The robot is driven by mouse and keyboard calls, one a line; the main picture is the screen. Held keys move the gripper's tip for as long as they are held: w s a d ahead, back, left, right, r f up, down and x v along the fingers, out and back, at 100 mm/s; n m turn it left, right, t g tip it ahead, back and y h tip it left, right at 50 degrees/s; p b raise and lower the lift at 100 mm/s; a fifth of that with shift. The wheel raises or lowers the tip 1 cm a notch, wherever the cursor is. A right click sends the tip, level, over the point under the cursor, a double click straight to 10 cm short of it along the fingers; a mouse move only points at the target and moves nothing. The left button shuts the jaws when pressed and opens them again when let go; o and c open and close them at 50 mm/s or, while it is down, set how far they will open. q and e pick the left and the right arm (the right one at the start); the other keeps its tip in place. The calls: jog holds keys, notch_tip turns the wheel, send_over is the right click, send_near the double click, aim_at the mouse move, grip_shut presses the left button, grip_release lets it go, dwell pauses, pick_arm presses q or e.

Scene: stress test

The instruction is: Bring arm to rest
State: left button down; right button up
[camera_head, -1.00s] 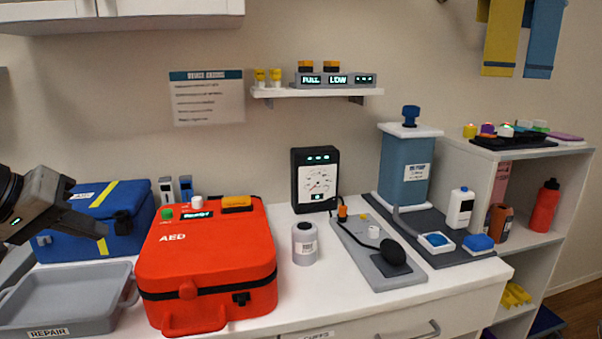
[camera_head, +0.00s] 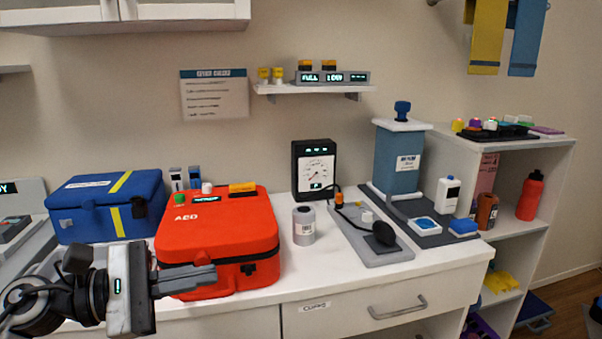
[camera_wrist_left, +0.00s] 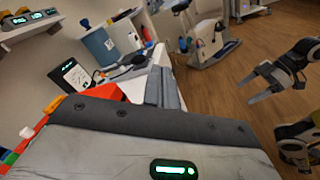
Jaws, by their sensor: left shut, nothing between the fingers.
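My left gripper (camera_head: 190,279) is in the lower left of the head view, in front of the red AED case (camera_head: 208,238). Its fingers are together with nothing between them, pointing right, and they overlap the case's lower front in the picture; I cannot tell whether they touch it. In the left wrist view the shut fingers (camera_wrist_left: 165,88) point away past the counter's edge. My right gripper (camera_wrist_left: 262,84) is at the right of the left wrist view, over the floor, with its fingers apart and empty. It does not show in the head view.
An open shelf unit (camera_head: 520,215) stands at right. The wooden floor (camera_wrist_left: 225,110) is clear between my grippers.

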pick_arm(q)
jog(key=s+a+f+m+t+y, duration=0.1)
jog(key=s+f+m+t+y, duration=0.2)
jog(key=f+m, duration=0.5)
jog(key=f+m+t+y, duration=0.3)
jog(key=f+m+y, duration=0.25)
jog(key=m, duration=0.45)
jog(key=s+a+f+m+t+y, duration=0.1)
jog(key=s+f+m+t+y, duration=0.2)
jog(key=f+m, duration=0.55)
jog(key=s+d+f+n+g+y, duration=0.1)
jog(key=s+d+f+n+g, duration=0.1)
jog(key=s+f+n+g, duration=0.3)
jog(key=s+f+n, duration=0.3)
jog(key=n, duration=0.1)
jog(key=shift+f+y, duration=0.35)
jog(key=shift+f, duration=0.05)
pick_arm(e)
jog(key=shift+s+d+f+g, duration=0.1)
jog(key=shift+s+f+g, duration=0.1)
jog(key=shift+f, duration=0.3)
jog(key=shift+s+d+f+g, duration=0.1)
jog(key=shift+s+f, duration=0.05)
jog(key=shift+f, duration=0.35)
jog(key=shift+r, duration=0.1)
